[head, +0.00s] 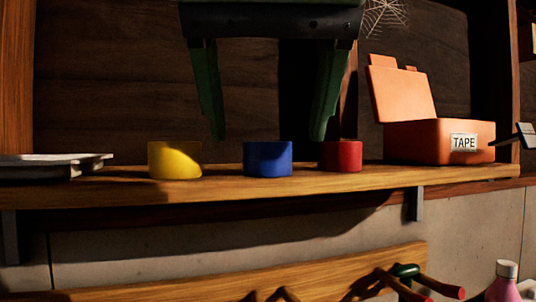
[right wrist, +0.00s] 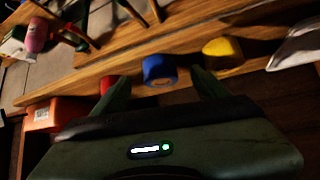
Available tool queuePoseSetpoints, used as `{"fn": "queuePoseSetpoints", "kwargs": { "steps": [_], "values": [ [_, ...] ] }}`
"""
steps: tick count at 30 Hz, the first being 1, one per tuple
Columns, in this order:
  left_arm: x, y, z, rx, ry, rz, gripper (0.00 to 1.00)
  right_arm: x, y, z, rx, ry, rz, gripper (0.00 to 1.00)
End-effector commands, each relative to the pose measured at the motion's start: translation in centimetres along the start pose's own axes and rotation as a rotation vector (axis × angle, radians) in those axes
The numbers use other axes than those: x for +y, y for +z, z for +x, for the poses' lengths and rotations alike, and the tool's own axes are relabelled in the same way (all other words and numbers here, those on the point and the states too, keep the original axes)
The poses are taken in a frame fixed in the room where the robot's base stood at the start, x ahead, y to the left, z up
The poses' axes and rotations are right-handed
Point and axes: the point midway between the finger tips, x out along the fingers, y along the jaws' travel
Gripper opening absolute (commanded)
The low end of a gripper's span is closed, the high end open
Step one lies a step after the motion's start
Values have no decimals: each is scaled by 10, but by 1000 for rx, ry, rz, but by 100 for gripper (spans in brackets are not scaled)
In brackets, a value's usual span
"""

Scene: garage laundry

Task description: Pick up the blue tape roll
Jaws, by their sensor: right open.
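The blue tape roll (head: 267,159) stands on the wooden shelf (head: 110,188) between a yellow roll (head: 174,160) and a red roll (head: 342,156). My right gripper (head: 268,138) hangs above the blue roll, pointing down, with its fingers wide apart and nothing between them. In the head view its fingertips end just above the roll's top, one to each side. In the right wrist view the blue roll (right wrist: 159,70) shows beyond and between the fingertips (right wrist: 161,82). My left gripper is in neither view.
An open orange box (head: 420,142) labelled TAPE stands on the shelf at the right. A grey tray (head: 50,168) lies at the left end. The red roll is close to the right finger. Below are a wooden rail (head: 150,287) with tools and a pink bottle (head: 504,284).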

Motion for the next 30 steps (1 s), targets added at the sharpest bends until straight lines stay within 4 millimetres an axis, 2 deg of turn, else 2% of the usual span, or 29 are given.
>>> {"fn": "queuePoseSetpoints", "kwargs": {
  "steps": [3, 8, 15, 18, 25, 30],
  "values": [
    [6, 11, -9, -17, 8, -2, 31, 2, -8, 17, -7, 0, 0, 73],
    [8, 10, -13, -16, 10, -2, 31, 3, -10, 40, -5, 0, -2, 73],
    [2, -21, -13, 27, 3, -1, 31, 3, -10, 48, 0, 0, 1, 73],
    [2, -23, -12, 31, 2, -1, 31, 3, -10, 48, 0, 0, 1, 73],
    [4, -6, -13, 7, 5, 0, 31, 3, -10, 48, -1, 1, 1, 9],
    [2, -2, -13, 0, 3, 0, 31, 3, -10, 48, -2, 1, 1, 7]
  ]
}}
